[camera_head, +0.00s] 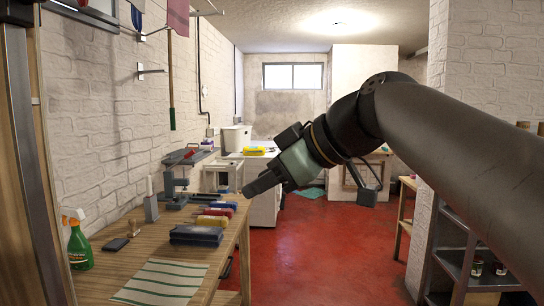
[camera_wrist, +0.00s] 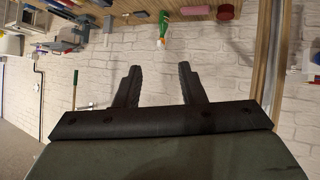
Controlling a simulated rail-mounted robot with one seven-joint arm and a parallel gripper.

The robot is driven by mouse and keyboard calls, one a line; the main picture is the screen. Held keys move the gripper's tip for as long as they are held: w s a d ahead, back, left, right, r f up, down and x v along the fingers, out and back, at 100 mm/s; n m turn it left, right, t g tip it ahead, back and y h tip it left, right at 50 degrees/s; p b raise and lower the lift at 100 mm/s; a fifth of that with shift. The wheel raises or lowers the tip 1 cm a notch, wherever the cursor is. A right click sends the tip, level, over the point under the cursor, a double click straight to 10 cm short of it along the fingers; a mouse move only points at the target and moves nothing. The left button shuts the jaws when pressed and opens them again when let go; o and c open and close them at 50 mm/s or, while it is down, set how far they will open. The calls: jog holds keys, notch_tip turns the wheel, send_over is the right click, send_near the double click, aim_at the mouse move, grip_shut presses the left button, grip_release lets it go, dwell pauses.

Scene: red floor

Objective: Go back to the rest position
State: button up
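My arm reaches in from the right in the head view, and my gripper (camera_head: 258,185) hangs in the air, seen from the side beside the right edge of the workbench. In the wrist view the two dark fingers of my gripper (camera_wrist: 160,85) stand well apart, with only white brick wall seen between them. It holds nothing. No separate task object is named.
The wooden workbench (camera_head: 118,268) at left bears a green spray bottle (camera_head: 78,240), a striped cloth (camera_head: 163,281), dark boxes (camera_head: 196,235) and a vise (camera_head: 174,185). A dark metal shelf (camera_head: 468,262) stands at right. Red floor (camera_head: 330,250) between is clear.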

jog(key=s+d+f+m+g+h+p, duration=0.15)
jog(key=d+f+m+h+p, duration=0.3)
jog(key=f, duration=0.75)
jog(key=s+d+f+m+g+h+p, duration=0.1)
jog(key=s+d+f+m+g+h, duration=0.1)
jog(key=s+d+f+m, duration=0.2)
jog(key=s+d+f+m+g+h+p, duration=0.2)
jog(key=s+d+f+m, duration=0.3)
jog(key=s+f, duration=0.6)
notch_tip(320, 180, down, 6)
jog(key=shift+d+f+h, duration=0.15)
jog(key=shift+d+h, duration=0.3)
jog(key=shift+d, duration=0.25)
